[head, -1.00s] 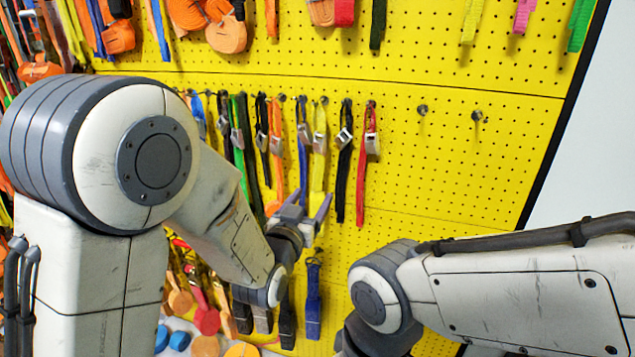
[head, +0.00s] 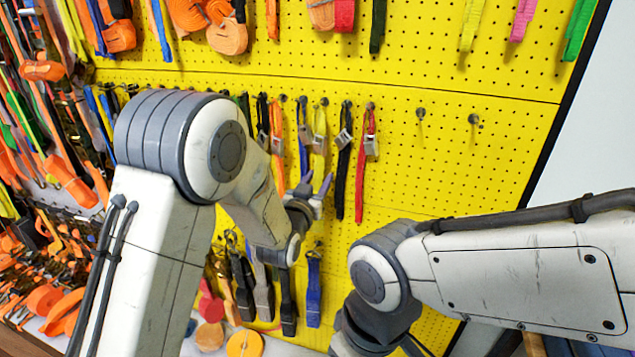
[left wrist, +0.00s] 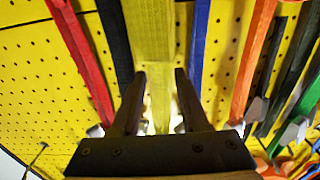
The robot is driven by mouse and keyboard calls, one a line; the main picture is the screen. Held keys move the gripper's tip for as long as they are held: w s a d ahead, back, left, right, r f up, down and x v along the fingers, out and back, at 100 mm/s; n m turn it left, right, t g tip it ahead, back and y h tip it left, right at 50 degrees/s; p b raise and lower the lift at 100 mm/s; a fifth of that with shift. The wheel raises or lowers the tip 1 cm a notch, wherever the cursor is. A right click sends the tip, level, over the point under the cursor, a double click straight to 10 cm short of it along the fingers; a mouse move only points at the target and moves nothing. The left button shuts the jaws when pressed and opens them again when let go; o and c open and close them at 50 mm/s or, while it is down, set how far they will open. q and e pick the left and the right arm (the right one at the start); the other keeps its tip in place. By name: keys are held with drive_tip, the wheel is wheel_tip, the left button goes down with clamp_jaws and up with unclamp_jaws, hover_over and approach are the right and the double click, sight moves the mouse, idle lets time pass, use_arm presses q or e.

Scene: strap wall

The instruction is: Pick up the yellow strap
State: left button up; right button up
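The yellow strap (head: 318,163) hangs from a peg on the yellow pegboard, with a metal buckle near its top, between a blue strap (head: 303,155) and a black strap (head: 343,180). My left gripper (head: 318,182) is at its lower part. In the left wrist view, the yellow strap (left wrist: 152,35) runs down between the two spread fingers of my left gripper (left wrist: 156,80), with gaps on both sides. Whether the strap lies fully within the finger depth is unclear. My right arm enters from the right; its gripper is out of frame.
A red strap (head: 363,185) hangs beyond the black one, and an orange strap (head: 278,150) hangs left of the blue one. Several dark straps and a short blue strap (head: 313,295) hang lower. The pegboard (head: 440,170) right of the red strap is mostly bare.

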use_arm(q)
clamp_jaws()
drive_tip(key=shift+r, duration=0.15)
